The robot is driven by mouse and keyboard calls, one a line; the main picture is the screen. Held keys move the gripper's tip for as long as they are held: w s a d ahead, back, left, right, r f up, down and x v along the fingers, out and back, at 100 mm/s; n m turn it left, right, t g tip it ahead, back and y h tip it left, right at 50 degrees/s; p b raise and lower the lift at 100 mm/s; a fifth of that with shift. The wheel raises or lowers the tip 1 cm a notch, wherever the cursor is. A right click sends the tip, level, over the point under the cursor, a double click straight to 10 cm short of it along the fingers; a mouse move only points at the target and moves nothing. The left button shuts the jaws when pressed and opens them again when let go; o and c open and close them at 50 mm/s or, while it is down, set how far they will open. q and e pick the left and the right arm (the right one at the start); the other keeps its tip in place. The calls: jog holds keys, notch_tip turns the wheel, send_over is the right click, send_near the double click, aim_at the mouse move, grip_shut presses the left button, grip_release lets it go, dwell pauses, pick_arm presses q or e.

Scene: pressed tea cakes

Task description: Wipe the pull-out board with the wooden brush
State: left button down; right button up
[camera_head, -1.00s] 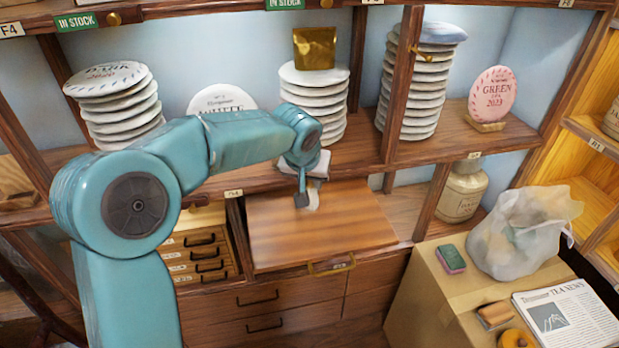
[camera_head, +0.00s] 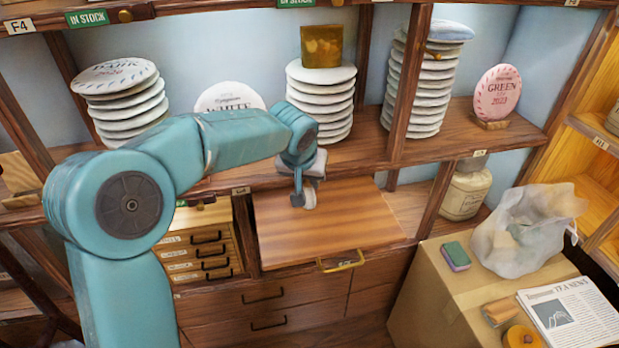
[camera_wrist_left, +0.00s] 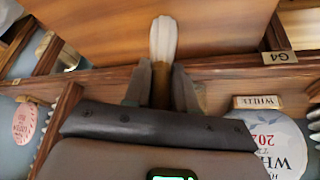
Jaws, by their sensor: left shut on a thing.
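The pull-out board (camera_head: 340,230) is a flat striped brown wood panel, drawn out from the shelf, with a brass handle at its front. My left gripper (camera_head: 298,192) is over the back left part of the board. It is shut on the wooden brush (camera_head: 309,200). In the left wrist view, the brush (camera_wrist_left: 163,40) shows white bristles and a brown handle between the fingers (camera_wrist_left: 160,88), with the bristles over the board (camera_wrist_left: 225,25). I cannot tell whether the bristles touch the board. My right gripper is not in view.
Stacks of white tea cakes (camera_head: 320,98) stand on the shelf behind. Small drawers (camera_head: 205,250) are left of the board. A cardboard box (camera_head: 425,290) at right holds a sponge (camera_head: 455,256), a plastic bag (camera_head: 525,235) and a newspaper (camera_head: 575,315). The board's front and right are clear.

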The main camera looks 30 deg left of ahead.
pick_arm(q)
jog(key=shift+s+a, duration=0.3)
jog(key=shift+s, duration=0.05)
notch_tip(320, 180, up, 2)
jog(key=shift+a+r+p, duration=0.1)
jog(key=shift+p, duration=0.45)
jog(key=shift+d+r+p, duration=0.2)
jog(key=shift+r+p, duration=0.2)
jog(key=shift+r, duration=0.1)
notch_tip(320, 180, up, 2)
jog(key=shift+a+r+p, duration=0.1)
jog(key=shift+a+p, duration=0.05)
jog(key=shift+p, duration=0.7)
jog(key=shift+w+r+p, duration=0.1)
jog(key=shift+r+p, duration=0.45)
jog(key=shift+r, duration=0.2)
jog(key=shift+r+p, duration=0.4)
jog(key=shift+r, duration=0.2)
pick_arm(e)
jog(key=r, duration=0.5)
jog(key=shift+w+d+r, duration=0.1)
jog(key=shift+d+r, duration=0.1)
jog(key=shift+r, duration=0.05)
